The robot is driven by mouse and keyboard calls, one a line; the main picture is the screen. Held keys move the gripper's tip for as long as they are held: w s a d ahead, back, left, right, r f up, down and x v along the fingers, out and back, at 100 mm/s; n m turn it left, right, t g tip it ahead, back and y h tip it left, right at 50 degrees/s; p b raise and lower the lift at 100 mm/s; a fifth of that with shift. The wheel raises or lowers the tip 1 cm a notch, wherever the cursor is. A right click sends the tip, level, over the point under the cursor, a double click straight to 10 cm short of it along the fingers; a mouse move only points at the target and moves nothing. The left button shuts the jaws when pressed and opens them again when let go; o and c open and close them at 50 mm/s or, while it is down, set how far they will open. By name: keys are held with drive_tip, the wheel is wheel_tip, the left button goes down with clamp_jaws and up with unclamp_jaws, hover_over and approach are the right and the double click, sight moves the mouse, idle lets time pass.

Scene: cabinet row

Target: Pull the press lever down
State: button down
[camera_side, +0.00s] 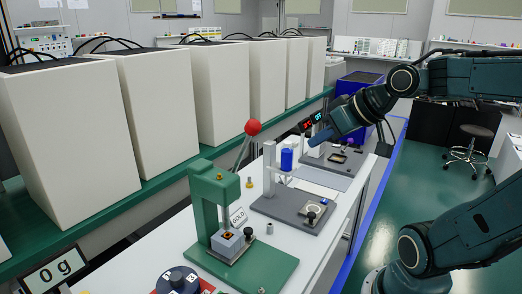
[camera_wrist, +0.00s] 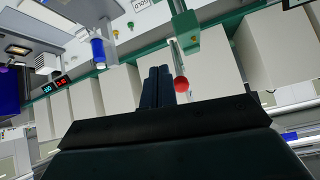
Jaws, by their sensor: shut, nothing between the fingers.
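The green press (camera_side: 213,190) stands on its green base at the front of the white bench. Its lever (camera_side: 243,152) is a grey rod that slants up to a red ball knob (camera_side: 253,127); the lever is raised. My gripper (camera_side: 313,141) is shut and empty, to the right of the knob with a visible gap in the side view. In the wrist view my shut fingers (camera_wrist: 159,70) show just left of the red knob (camera_wrist: 181,85); the press (camera_wrist: 185,30) is at the top. Contact with the lever does not show.
A grey-based fixture with a blue cylinder (camera_side: 287,159) stands right of the press, near my gripper. A further grey station (camera_side: 338,158) with a red and blue display stands behind it. Large white cabinets (camera_side: 167,95) line the left. A scale display (camera_side: 55,270) reads 0 g.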

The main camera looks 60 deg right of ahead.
drive_tip(key=shift+v, duration=1.2)
drive_tip(key=shift+s, duration=0.1)
drive_tip(key=shift+a, duration=0.1)
drive_tip(key=s+a+f+n+g, duration=0.2)
drive_tip(key=s+a+f+g, duration=0.1)
drive_tip(key=s+a+f, duration=0.2)
drive_tip(key=shift+a+g+y, duration=0.3)
drive_tip(key=shift+a+y, duration=0.1)
drive_tip(key=shift+a, duration=0.7)
drive_tip(key=shift+f, duration=0.15)
